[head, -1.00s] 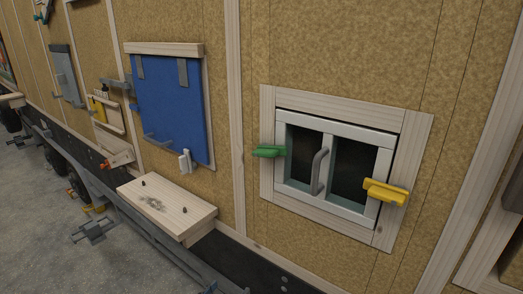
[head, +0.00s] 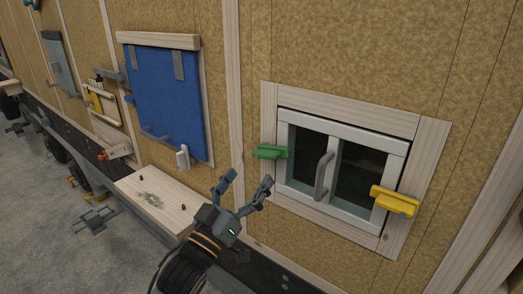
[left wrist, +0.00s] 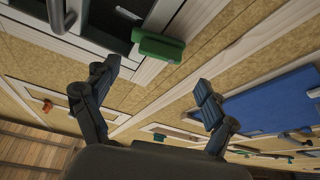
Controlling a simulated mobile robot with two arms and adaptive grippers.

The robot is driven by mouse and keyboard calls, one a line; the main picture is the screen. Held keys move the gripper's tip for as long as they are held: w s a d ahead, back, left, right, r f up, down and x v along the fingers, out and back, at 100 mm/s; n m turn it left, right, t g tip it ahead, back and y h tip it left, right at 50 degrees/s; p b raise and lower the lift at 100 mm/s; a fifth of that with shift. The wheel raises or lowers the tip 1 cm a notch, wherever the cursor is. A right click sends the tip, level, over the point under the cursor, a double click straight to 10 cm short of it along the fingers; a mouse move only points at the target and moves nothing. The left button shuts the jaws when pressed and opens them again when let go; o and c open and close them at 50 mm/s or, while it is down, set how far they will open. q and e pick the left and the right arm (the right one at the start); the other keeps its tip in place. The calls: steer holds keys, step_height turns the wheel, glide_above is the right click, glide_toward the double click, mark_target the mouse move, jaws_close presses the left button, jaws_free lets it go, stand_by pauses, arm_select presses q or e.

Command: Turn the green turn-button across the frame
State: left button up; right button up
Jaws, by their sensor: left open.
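The green turn-button (head: 268,152) sits on the left side of the wooden window frame (head: 268,110). It lies roughly level, its right end by the edge of the white window sash (head: 345,127). My left gripper (head: 246,180) is below and a little left of it, fingers spread and pointing up, empty and apart from it. In the left wrist view the green turn-button (left wrist: 158,45) shows above and between the open fingers (left wrist: 155,78). A yellow turn-button (head: 395,200) sits at the right side of the frame. My right gripper is not in view.
The sash has a grey bar handle (head: 323,174). A wooden shelf (head: 165,208) sticks out from the wall left of my gripper. A blue panel (head: 163,95) with a white catch (head: 183,158) is on the wall further left.

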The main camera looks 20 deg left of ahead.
mark_target(263, 157)
arm_select(q)
steer(key=p+x, duration=0.1)
steer(key=x, duration=0.3)
steer(key=shift+w+d+r, duration=0.1)
steer(key=shift+w+r, duration=0.2)
steer(key=shift+w+d+r+p, duration=0.1)
steer(key=shift+w+d+p, duration=0.1)
steer(key=shift+w+p, duration=0.35)
steer(key=shift+w, duration=0.15)
steer(key=shift+c, duration=0.2)
